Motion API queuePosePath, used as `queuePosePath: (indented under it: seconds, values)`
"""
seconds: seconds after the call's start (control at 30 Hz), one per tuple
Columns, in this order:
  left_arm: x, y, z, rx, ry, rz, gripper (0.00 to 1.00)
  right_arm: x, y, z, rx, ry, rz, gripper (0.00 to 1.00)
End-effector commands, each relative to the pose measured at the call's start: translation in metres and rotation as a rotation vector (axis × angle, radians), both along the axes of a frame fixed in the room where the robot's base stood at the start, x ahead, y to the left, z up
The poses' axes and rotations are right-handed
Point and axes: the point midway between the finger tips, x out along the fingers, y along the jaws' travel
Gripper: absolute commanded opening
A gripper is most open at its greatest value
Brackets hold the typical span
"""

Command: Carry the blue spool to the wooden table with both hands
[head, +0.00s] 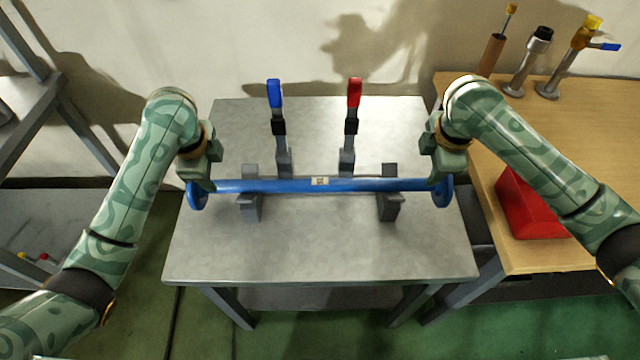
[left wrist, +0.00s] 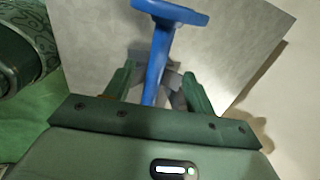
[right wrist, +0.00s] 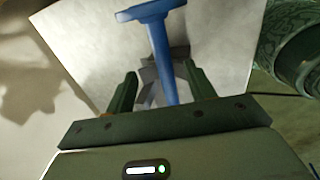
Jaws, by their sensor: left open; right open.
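The blue spool (head: 290,186) is a long pipe with a round flange at each end and a small pale label at its middle. It lies level across two grey supports on the grey metal table. My left gripper (head: 198,180) is over the spool's left end, just inside the flange. In the left wrist view the spool (left wrist: 157,68) passes between its open fingers. My right gripper (head: 441,172) is over the right end. In the right wrist view the spool (right wrist: 161,62) runs between its open fingers. The wooden table (head: 510,180) stands at the right.
A clamp with a blue handle (head: 275,95) and one with a red handle (head: 354,95) stand behind the spool. A red block (head: 525,207) sits on the wooden table's near left part. Several pipe fittings (head: 530,62) stand at its back.

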Motion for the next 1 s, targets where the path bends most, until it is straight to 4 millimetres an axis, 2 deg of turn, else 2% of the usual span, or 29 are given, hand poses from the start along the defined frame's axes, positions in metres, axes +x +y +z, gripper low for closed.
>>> queuePosePath:
  seconds: [0.2,0.5,0.7,1.0]
  values:
    - [0.01,0.0,-0.043,0.001,0.002,0.0,0.55,0.01,0.001,-0.044,0.0,0.004,-0.001,0.54]
    - [0.024,0.0,-0.095,0.002,0.001,0.0,0.55,0.023,0.0,-0.096,0.0,0.001,-0.001,0.54]
    - [0.028,0.0,-0.114,0.001,0.0,-0.001,0.55,0.028,0.001,-0.113,0.0,-0.001,0.0,0.54]
    - [0.03,0.0,-0.117,0.001,-0.002,-0.002,0.55,0.029,0.001,-0.117,0.001,-0.002,0.002,0.54]
